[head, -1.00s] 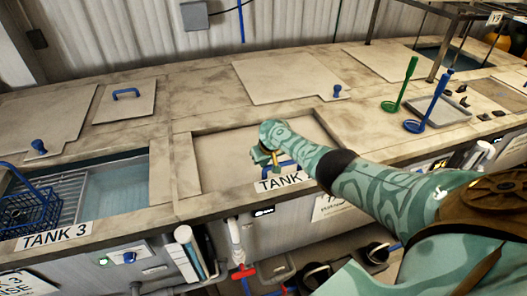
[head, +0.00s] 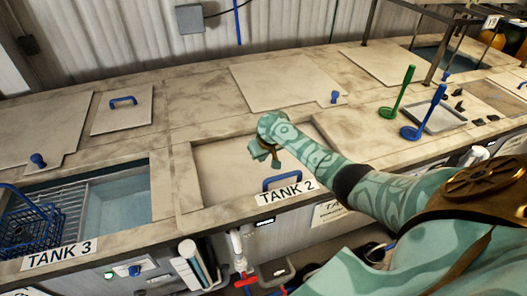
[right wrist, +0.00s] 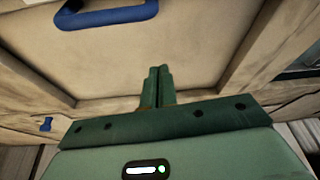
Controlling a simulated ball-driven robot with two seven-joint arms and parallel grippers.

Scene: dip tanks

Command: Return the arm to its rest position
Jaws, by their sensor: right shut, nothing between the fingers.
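My right arm (head: 340,178) comes in from the right in the head view. Its gripper (head: 275,160) hangs above the closed lid (head: 215,165) of tank 2, apart from the lid's blue handle (head: 282,180). In the right wrist view the gripper's fingers (right wrist: 159,86) are together with nothing between them. The blue handle (right wrist: 105,16) shows at the top left there, clear of the fingers. My left gripper is not in view.
Tank 3 (head: 120,195) is open at the left, with a blue basket (head: 30,228) in it. A green ladle (head: 398,95) and a blue ladle (head: 425,118) stand near a grey tray (head: 445,118) at the right. Bare counter (head: 200,95) lies behind tank 2.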

